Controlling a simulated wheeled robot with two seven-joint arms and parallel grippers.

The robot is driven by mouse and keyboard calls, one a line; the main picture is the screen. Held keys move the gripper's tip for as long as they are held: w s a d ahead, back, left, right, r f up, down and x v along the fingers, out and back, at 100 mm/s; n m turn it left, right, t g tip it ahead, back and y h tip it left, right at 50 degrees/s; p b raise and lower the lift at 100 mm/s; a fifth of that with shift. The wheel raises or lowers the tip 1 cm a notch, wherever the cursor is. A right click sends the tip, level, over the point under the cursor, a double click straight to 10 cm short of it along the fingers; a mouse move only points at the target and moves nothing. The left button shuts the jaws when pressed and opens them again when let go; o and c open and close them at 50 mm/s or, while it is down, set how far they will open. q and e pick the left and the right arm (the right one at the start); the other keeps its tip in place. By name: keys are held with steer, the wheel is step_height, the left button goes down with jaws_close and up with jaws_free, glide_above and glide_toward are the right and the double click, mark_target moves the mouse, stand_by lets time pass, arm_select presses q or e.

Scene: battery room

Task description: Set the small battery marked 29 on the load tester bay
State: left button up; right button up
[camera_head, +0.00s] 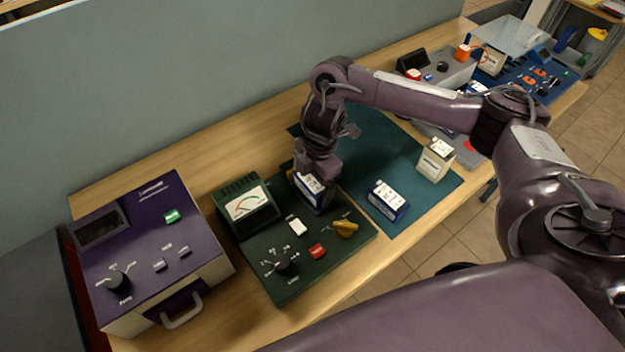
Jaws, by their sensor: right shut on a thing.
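The load tester is the dark green unit (277,270) with a needle meter, dial, switches and a yellow knob. My right gripper (318,203) points down over the tester's back right part and is shut on a small blue and white battery (308,184). The gripper covers part of the battery. I cannot read its number or tell whether its base touches the tester. The tester bay is hidden behind the gripper and battery. Another blue and white battery (387,200) and a cream battery (435,160) stand on the teal mat (407,214). My left gripper is out of view.
A purple instrument (150,250) with a handle stands left of the tester on the wooden bench (255,140). A grey unit (452,68) and a blue tray (545,85) sit at the far right end. A grey partition (170,90) runs behind the bench.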

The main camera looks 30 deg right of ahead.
steer(key=shift+f, duration=0.4)
steer(key=o, duration=1)
steer(key=shift+o, duration=0.6)
steer(key=r+p, duration=0.3)
steer(key=d+r+p, duration=0.1)
steer(key=r+p, duration=0.6)
steer(key=r, duration=0.1)
steer(key=shift+w+d, duration=0.1)
steer(key=shift+d, duration=0.2)
steer(key=shift+f, duration=0.1)
